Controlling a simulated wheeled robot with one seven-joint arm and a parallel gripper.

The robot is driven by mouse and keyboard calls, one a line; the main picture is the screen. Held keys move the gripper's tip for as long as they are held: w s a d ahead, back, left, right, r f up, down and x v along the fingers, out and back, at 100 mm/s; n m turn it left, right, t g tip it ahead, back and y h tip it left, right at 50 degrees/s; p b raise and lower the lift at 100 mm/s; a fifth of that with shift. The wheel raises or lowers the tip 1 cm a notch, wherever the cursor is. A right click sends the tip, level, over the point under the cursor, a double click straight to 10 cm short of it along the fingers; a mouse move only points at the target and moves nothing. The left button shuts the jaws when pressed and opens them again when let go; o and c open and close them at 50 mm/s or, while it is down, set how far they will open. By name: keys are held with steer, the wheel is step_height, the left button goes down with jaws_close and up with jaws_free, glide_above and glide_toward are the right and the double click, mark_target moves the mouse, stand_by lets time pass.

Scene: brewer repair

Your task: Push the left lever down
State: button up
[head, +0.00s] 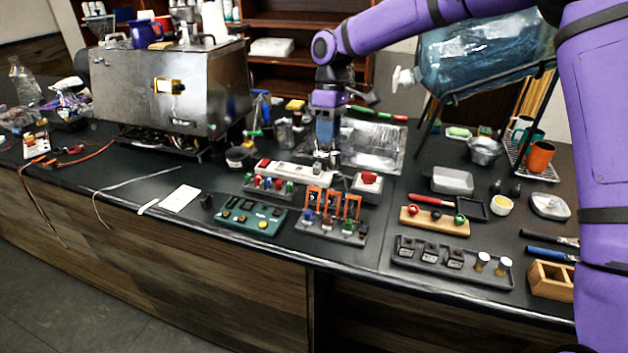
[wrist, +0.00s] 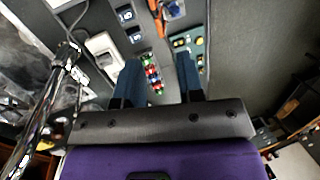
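The lever panel (head: 330,230) lies on the counter near its front edge, with three orange levers standing upright over coloured parts. The left lever (head: 313,199) is the one nearest the left end of the panel in the head view. My gripper (head: 325,150) hangs pointing down behind the panel, above a white power strip, apart from the levers. In the wrist view my gripper (wrist: 159,62) has two blue fingers spread with an empty gap between them. Part of an orange lever (wrist: 155,6) shows at the top edge there; which lever it is, I cannot tell.
A board with red and green knobs (head: 269,186) and a green panel (head: 250,217) stand left of the levers. A red-buttoned box (head: 367,186) is just behind right. A metal tray (head: 372,146) lies behind my gripper. Bare counter (head: 130,190) is at left.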

steer(key=s+a+f+g+y, duration=0.1)
steer(key=a+f, duration=0.2)
steer(key=f, duration=1)
steer(key=shift+a+f+n, duration=0.25)
steer(key=shift+n, duration=0.15)
jaws_close()
